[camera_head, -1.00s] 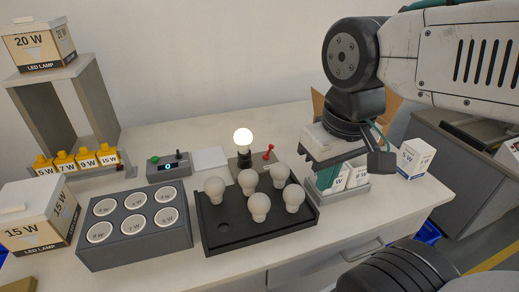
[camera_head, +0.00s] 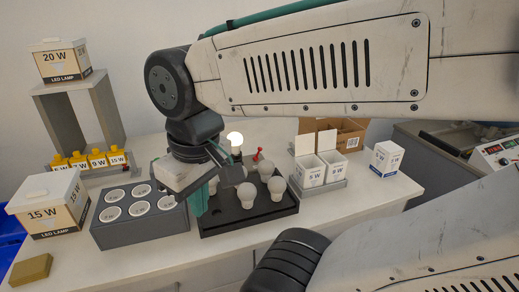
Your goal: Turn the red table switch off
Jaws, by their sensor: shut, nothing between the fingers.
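The red switch (camera_head: 258,154) stands at the back of the table, behind the black bulb tray (camera_head: 243,221). Only its red lever and knob show clearly; its base is mostly hidden. A lit bulb (camera_head: 235,139) stands just left of it, glowing white. My gripper (camera_head: 199,204) is to the left and nearer the camera, pointing down over the seam between the tray and the grey socket block. Its teal fingers look shut and empty. It is apart from the switch, and my wrist hides part of the table behind it.
Several unlit bulbs (camera_head: 266,171) stand in the tray. The grey block (camera_head: 140,229) with numbered holes is to its left. Open white boxes (camera_head: 310,175) and a cardboard box (camera_head: 347,129) are to the right. Yellow-capped items (camera_head: 97,159) and a 15 W box (camera_head: 45,208) are at left.

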